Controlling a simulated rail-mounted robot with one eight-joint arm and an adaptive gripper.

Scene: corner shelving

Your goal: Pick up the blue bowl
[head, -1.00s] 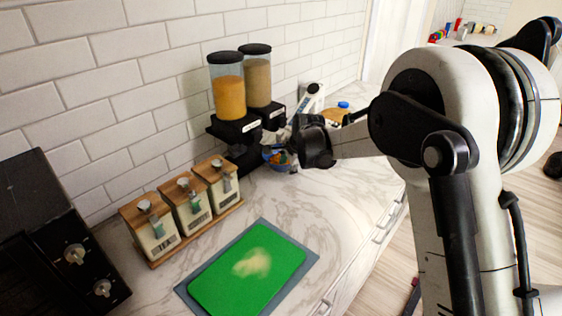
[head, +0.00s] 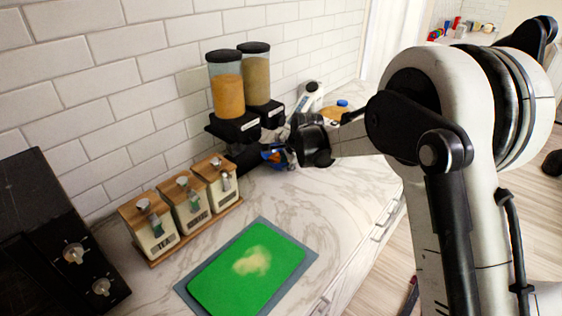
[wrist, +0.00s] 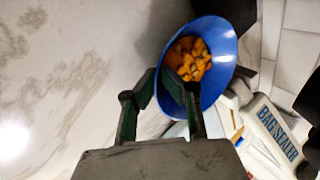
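The blue bowl (wrist: 219,32) holds orange chunks and shows at the upper middle of the wrist view. My gripper (wrist: 160,78) has its fingers pinched close together at the bowl's near-left rim, one in front of the inside and one by the outer wall. The bowl looks tilted. In the head view the bowl (head: 277,158) is small, beside the dispenser stand, and my gripper (head: 290,150) reaches it from the right. My wrist hides part of the bowl, and the fingertips are hard to see there.
Two dispensers (head: 228,95) stand behind the bowl against the brick wall. A white bag sealer (wrist: 275,130) lies close to it. Three lidded canisters (head: 190,205) stand to the left. A green cutting board (head: 220,285) lies in front. The counter (head: 300,205) between is clear.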

